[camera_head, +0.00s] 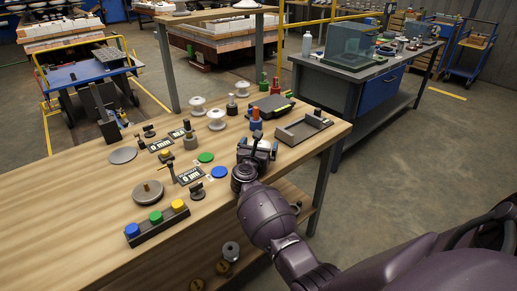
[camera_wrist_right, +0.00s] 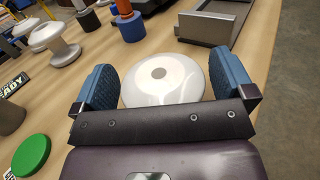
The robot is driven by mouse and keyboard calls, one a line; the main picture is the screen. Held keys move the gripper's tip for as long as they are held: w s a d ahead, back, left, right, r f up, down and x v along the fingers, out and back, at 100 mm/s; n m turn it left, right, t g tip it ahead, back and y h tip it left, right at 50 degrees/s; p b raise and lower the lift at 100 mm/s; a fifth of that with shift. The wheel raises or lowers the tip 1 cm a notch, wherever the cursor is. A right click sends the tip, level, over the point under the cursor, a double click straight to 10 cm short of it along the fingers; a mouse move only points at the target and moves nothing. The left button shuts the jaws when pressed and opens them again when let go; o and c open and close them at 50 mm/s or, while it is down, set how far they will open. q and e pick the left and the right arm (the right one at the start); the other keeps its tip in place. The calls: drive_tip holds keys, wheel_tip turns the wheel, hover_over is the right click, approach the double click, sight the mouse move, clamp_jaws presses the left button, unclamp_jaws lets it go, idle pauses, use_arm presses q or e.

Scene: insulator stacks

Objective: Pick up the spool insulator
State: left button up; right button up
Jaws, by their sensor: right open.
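My right gripper (camera_head: 258,148) is over the front part of the wooden table. In the right wrist view its two blue-padded fingers (camera_wrist_right: 163,75) are open, one on each side of a white spool insulator (camera_wrist_right: 168,92). I see its round top with a grey centre; its lower part is hidden. In the head view this spool is mostly hidden by the gripper. Two other white spool insulators (camera_head: 197,106) (camera_head: 216,119) stand farther back on the table. My left gripper is not in view.
A grey open tray (camera_head: 303,129) lies to the right of the gripper. A blue-and-orange post (camera_head: 256,119) stands just behind it. Blue (camera_head: 219,172) and green (camera_head: 206,157) discs lie to its left.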

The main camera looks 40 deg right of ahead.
drive_tip(key=shift+s, duration=0.1)
drive_tip(key=shift+c, duration=1.1)
drive_tip(key=shift+r, duration=0.1)
drive_tip(key=c, duration=0.9)
drive_tip(key=shift+r, duration=0.5)
wheel_tip(320, 180, up, 8)
drive_tip(key=p, duration=0.2)
drive_tip(key=shift+f+p, duration=0.25)
drive_tip(key=shift+p, duration=0.15)
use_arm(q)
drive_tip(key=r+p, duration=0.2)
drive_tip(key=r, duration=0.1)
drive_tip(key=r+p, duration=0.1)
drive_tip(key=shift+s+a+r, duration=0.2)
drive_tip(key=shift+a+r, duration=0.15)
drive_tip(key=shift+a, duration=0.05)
use_arm(e)
wheel_tip(320, 180, up, 12)
drive_tip(key=shift+f, duration=0.25)
drive_tip(key=shift+a, duration=0.1)
